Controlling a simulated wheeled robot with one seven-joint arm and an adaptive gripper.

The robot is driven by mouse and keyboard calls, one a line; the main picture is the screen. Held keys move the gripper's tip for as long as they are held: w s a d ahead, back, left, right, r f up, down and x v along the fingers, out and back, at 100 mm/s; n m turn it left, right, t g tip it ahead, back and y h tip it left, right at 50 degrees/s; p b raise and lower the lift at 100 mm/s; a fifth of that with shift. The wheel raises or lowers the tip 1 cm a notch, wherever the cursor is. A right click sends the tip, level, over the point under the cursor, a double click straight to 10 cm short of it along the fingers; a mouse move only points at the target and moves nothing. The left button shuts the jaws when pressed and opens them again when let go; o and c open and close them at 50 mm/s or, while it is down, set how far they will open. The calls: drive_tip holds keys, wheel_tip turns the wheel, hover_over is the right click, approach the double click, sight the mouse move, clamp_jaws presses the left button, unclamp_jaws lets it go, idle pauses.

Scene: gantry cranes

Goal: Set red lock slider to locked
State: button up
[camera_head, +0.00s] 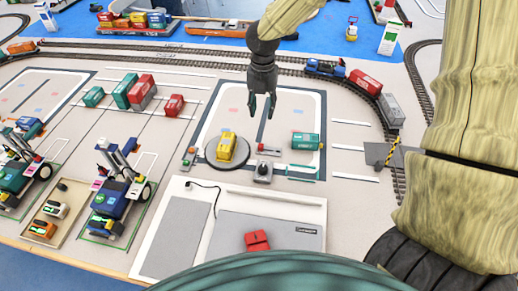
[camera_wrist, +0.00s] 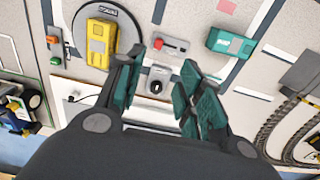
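A small lock plate with a red slider (camera_head: 262,147) lies on the board between the yellow vehicle and the teal block. The red slider (camera_wrist: 158,43) also shows in the wrist view, at the left part of its light plate. I cannot read any locked marking. My gripper (camera_head: 262,106) hangs above the board, beyond the slider in the head view. In the wrist view my gripper (camera_wrist: 163,58) is open and empty, its teal fingers spread below the slider in the picture. The fingers appear apart from the slider.
A grey box with a dark knob (camera_wrist: 156,86) sits close to the slider. A yellow vehicle (camera_head: 227,147) stands on a round turntable (camera_head: 212,152) at left. A teal block (camera_head: 305,141) is at right. A small button box (camera_wrist: 54,45) stands left of the turntable.

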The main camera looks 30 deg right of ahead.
drive_tip(key=b, duration=0.4)
hover_over(261, 144)
wheel_tip(261, 144, down, 6)
drive_tip(key=shift+d+f, duration=0.1)
drive_tip(key=shift+f, duration=5.1)
drive_tip(key=shift+c, duration=0.3)
clamp_jaws()
